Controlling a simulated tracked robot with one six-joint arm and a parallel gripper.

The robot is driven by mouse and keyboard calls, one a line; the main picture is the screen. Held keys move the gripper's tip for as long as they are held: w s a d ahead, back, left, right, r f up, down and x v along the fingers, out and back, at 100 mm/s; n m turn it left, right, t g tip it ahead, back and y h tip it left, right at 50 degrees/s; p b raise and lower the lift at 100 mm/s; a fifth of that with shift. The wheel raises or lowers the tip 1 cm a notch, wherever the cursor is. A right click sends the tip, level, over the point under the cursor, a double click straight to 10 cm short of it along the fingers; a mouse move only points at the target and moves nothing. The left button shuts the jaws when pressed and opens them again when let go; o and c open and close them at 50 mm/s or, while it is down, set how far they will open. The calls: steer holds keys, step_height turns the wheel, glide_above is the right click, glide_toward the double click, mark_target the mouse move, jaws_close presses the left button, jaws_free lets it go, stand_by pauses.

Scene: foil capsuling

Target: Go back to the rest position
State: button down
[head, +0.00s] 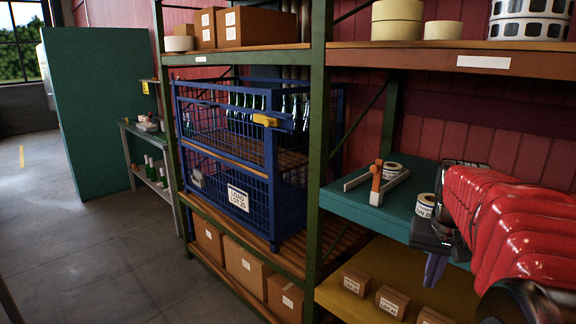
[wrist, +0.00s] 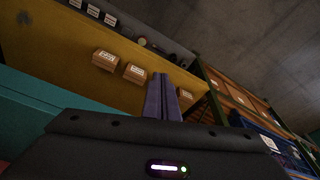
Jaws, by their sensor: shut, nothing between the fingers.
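My gripper (head: 433,268) hangs at the right of the head view, at the front edge of the teal shelf, with its purple fingers pointing down. The red sleeve of my arm reaches in from the right edge. In the wrist view my gripper's fingers (wrist: 162,98) lie together and hold nothing. Behind them is the yellow lower shelf (wrist: 60,50) with small labelled boxes.
A teal shelf (head: 345,205) holds label rolls (head: 424,206) and an orange-and-grey stand (head: 377,183). Small boxes (head: 392,301) sit on the yellow shelf below. A blue cage (head: 272,205) with green bottles stands left. The floor (head: 110,250) at left is clear.

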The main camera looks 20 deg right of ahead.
steer(key=s+a+f+n+t, duration=0.1)
steer(key=s+a+n, duration=0.1)
steer(key=a, duration=0.8)
steer(key=s+a+f+n+t+y, duration=0.1)
steer(key=s+a+n, duration=0.1)
steer(key=a, duration=0.8)
steer(key=s+a+f+n+t, duration=0.1)
steer(key=s+a+n, duration=0.2)
steer(key=a, duration=0.8)
steer(key=shift+n+t+y, duration=0.3)
steer(key=shift+n+y, duration=0.1)
steer(key=shift+n, duration=0.3)
steer(key=shift+f, duration=0.1)
